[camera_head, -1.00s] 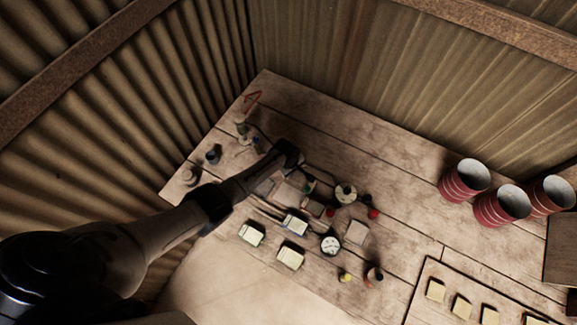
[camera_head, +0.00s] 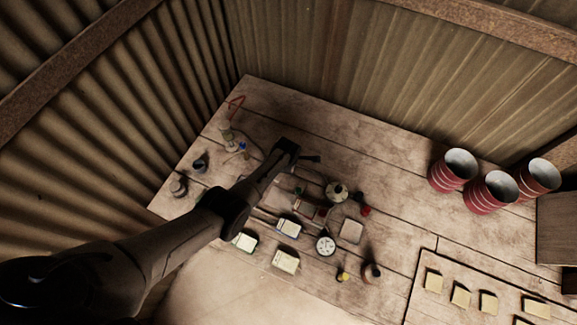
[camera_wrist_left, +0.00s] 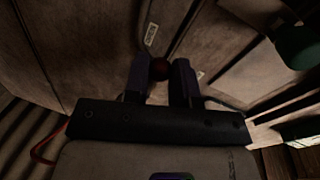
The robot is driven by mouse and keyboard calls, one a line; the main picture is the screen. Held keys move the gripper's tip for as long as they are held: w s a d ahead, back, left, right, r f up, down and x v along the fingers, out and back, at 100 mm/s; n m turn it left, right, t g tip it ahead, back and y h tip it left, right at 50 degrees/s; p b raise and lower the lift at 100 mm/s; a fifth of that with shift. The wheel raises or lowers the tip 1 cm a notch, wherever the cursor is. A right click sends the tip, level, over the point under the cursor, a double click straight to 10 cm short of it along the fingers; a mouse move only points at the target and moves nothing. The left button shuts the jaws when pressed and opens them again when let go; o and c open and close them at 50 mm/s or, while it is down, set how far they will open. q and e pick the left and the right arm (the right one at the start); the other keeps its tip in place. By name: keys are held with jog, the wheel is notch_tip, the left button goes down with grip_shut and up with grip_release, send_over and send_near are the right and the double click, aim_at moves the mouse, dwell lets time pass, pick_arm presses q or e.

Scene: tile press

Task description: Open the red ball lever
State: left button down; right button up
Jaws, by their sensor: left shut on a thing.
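The dark red ball (camera_wrist_left: 159,68) of the lever sits between the two fingers of my left gripper (camera_wrist_left: 160,80) in the left wrist view. The gripper is shut on it. In the head view my left gripper (camera_head: 311,158) is above the back part of the workbench, and the ball cannot be made out there. The rest of the lever is hidden or too dark to tell. My right gripper is in neither view.
The wooden workbench (camera_head: 330,115) carries a round white dial (camera_head: 326,245), several pale tiles and small parts near the arm. Red ribbed buckets (camera_head: 453,170) stand at the right. A red bent piece (camera_head: 236,104) lies at the back left corner. The bench's back middle is clear.

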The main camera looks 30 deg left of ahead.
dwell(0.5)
pick_arm(q)
jog(key=c, duration=1)
grip_release()
jog(key=shift+o, duration=0.2)
jog(key=shift+r+p, duration=0.35)
jog(key=shift+r, duration=0.2)
notch_tip(320, 180, up, 12)
jog(key=s+p, duration=0.2)
jog(key=p, duration=0.1)
jog(key=shift+s+d+r, duration=0.2)
jog(key=shift+s+d, duration=0.05)
jog(key=shift+d, duration=0.15)
